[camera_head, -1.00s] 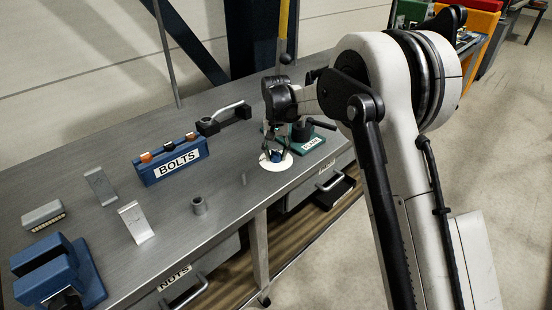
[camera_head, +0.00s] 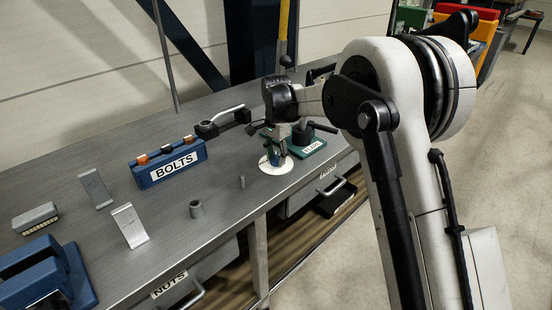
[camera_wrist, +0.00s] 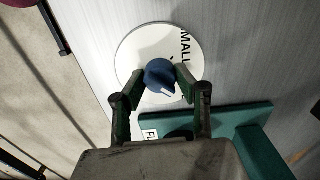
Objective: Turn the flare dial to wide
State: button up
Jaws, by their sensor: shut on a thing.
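The flare dial is a white disc (camera_head: 268,168) flat on the bench, with a blue knob (camera_wrist: 160,72) at its middle. In the wrist view the disc (camera_wrist: 130,62) carries black lettering on its right side, partly readable as "MALL". A white line on the knob points down and slightly right in that view. My gripper (camera_head: 278,158) is over the disc, with its green fingers (camera_wrist: 163,80) shut on opposite sides of the knob. The word "wide" cannot be seen; part of the disc is hidden by my fingers.
A green base labelled "FLARE" (camera_head: 312,149) with a black-handled fitting stands right beside the disc. A blue BOLTS rack (camera_head: 170,165), a small upright pin (camera_head: 242,182) and a grey ring (camera_head: 196,208) are to the left. The bench's front edge is close to the disc.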

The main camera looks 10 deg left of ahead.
aim_at(276, 155)
jog(key=shift+m, duration=0.3)
jog(key=o, duration=1.1)
jog(key=shift+o, duration=0.2)
jog(key=shift+r, duration=0.1)
notch_tip(276, 155, up, 12)
